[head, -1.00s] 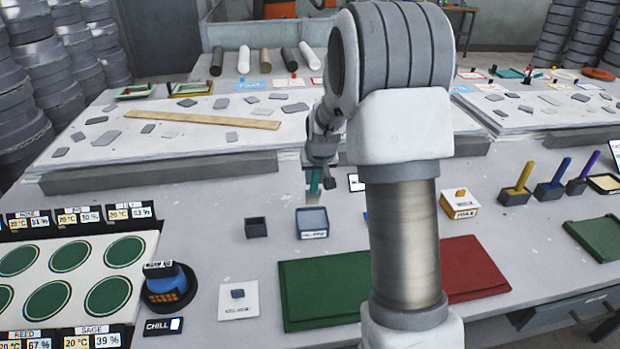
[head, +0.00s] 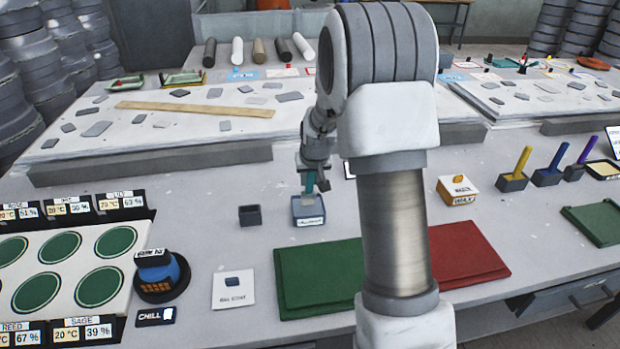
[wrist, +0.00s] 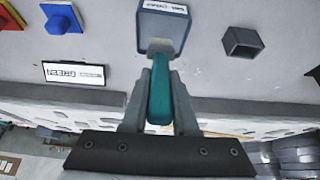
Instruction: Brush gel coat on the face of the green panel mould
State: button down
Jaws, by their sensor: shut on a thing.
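My gripper (head: 312,180) is shut on the teal handle of a brush (wrist: 159,100). The brush also shows upright over the blue tub in the head view (head: 310,182). Its pale bristle end overlaps the blue tub (head: 308,219), which the wrist view also shows (wrist: 185,10); how deep the bristles reach is hard to tell. The green panel mould (head: 320,280) lies flat on the bench in front of the tub, its right part hidden behind my arm. Its visible face looks plain green.
A red panel (head: 470,258) lies right of the green one. A small dark cup (head: 250,216) stands left of the tub. A card reading gel coat (head: 233,290) and a blue round device (head: 160,275) are further left. Pots with coloured handles (head: 513,180) stand right.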

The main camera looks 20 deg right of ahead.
jog(key=shift+f+b, duration=0.55)
jog(key=shift+b, duration=0.1)
dwell(1.9)
